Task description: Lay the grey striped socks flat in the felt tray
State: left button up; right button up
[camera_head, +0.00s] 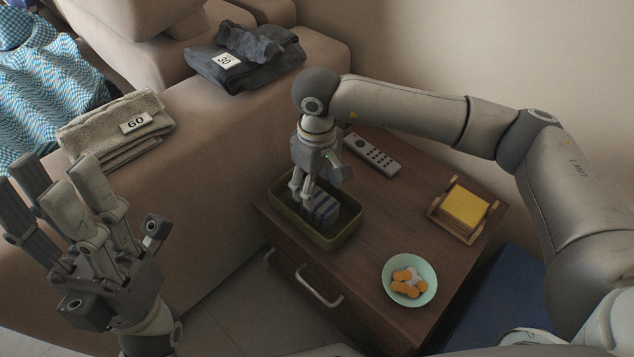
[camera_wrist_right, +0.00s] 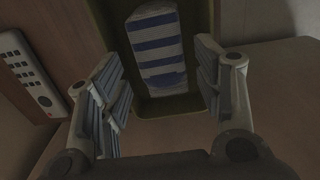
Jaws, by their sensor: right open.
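The striped socks (camera_head: 327,210) form a folded bundle with blue and pale grey bands, inside the olive-green felt tray (camera_head: 323,242) on the side table. In the right wrist view the bundle (camera_wrist_right: 157,48) lies in the tray (camera_wrist_right: 170,106), between and beyond the finger pads. My right gripper (camera_head: 305,192) is open and reaches down over the tray, close to the socks; contact cannot be told. Its fingers also show in the right wrist view (camera_wrist_right: 160,80), apart with nothing held. My left gripper (camera_head: 75,200) is open and empty at the left, away from the tray.
On the wooden side table (camera_head: 365,285) are a remote (camera_head: 371,155), a holder of yellow notes (camera_head: 463,208) and a bowl (camera_head: 410,280) of orange and white pieces. Folded towels (camera_head: 115,135) and dark clothes (camera_head: 245,57) lie on the sofa (camera_head: 215,135).

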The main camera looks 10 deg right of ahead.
jog(key=o, duration=0.4)
notch_tip(320, 180, up, 12)
dwell(0.6)
jog(key=shift+a, duration=0.1)
